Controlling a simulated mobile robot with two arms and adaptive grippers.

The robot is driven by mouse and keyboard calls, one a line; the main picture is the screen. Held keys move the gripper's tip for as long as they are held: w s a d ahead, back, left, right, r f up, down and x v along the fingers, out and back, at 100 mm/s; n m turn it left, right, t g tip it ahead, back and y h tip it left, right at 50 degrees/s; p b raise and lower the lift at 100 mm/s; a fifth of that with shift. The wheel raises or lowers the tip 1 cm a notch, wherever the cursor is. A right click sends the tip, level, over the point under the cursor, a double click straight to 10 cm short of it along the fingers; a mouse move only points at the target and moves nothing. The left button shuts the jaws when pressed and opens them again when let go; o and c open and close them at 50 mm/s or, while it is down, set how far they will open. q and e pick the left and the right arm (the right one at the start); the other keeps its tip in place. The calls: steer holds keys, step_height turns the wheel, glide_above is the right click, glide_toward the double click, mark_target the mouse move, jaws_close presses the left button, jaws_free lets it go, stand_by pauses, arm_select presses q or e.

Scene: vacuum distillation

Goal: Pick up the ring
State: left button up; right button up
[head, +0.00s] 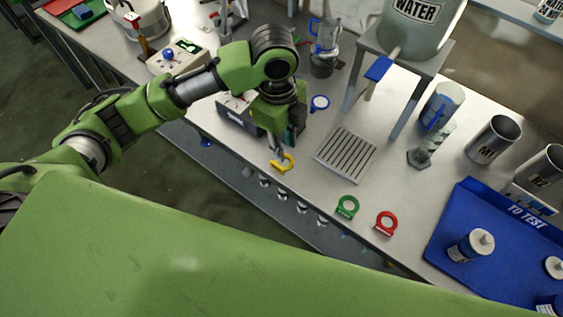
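A yellow ring (283,163) is at the table's front edge, right under the fingertips of my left gripper (279,152). The gripper points down at it, and the fingertips overlap the ring's upper part in the picture. I cannot tell whether they touch or grip it, or whether the ring rests on the table. A green ring (347,207) and a red ring (386,223) lie on the table further right, apart from the gripper. A small blue round piece (320,103) lies behind the gripper. My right gripper is not in view.
A blue tray (470,226) with bottles is at the right, near metal cups (493,140). A control box (178,58) stands at the left.

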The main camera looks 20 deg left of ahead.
arm_select(q)
steer(key=a+r, duration=0.2)
steer(key=p, duration=0.1)
glide_above(277, 165)
steer(key=shift+m+y, duration=0.3)
steer(key=shift+y, duration=0.1)
step_height(277, 165, down, 8)
steer(key=shift+s+f, duration=0.15)
steer(key=shift+f, duration=0.05)
steer(key=shift+f+p, duration=0.55)
steer(key=shift+p, duration=0.05)
steer(key=f+p, duration=0.1)
steer(key=f, duration=0.3)
steer(key=shift+w+f, duration=0.15)
steer(key=shift+w, duration=0.05)
jaws_close()
